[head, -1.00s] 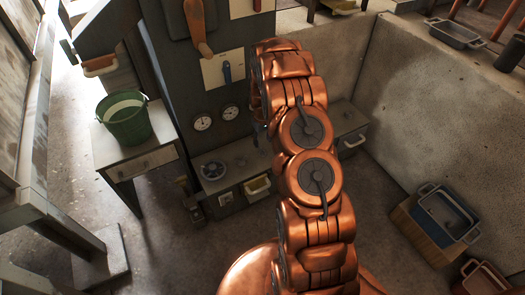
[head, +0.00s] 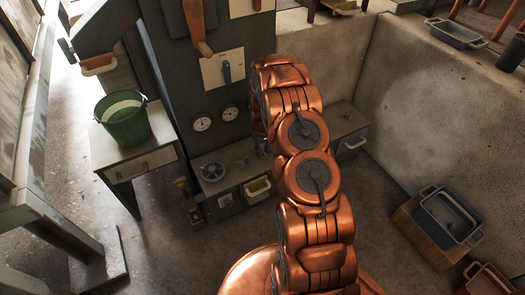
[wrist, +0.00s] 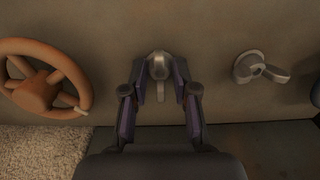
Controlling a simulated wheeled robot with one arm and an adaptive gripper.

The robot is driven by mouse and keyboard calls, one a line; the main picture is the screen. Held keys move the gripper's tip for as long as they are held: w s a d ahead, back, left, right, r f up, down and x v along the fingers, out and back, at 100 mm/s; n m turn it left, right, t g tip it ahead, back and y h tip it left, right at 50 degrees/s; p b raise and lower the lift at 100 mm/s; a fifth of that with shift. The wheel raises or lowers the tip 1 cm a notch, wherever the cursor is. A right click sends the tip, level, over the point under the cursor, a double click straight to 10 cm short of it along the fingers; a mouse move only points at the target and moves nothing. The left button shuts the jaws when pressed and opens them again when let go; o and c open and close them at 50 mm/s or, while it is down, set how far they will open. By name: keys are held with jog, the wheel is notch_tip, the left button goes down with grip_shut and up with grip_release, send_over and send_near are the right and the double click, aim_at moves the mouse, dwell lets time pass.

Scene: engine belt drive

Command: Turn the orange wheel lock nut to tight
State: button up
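In the wrist view an orange spoked wheel (wrist: 42,88) is mounted on the grey panel at the left, partly cut off by the picture edge. To its right, a small grey fitting (wrist: 160,66) with a short handle pointing down sits on the same panel. I cannot tell for sure whether it is the wheel's lock nut. My gripper (wrist: 160,72) is open, with one finger on each side of this fitting. I cannot tell whether the fingers touch it. In the head view my gripper and the orange wheel are hidden behind my arm.
A second grey knob (wrist: 260,68) with a lever pointing right is on the panel, right of my gripper. In the head view, gauges (head: 202,124), a grey handwheel (head: 212,171) and an orange lever (head: 196,22) are on the machine. A green bucket (head: 124,122) stands on a side table.

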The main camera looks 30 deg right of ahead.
grip_shut()
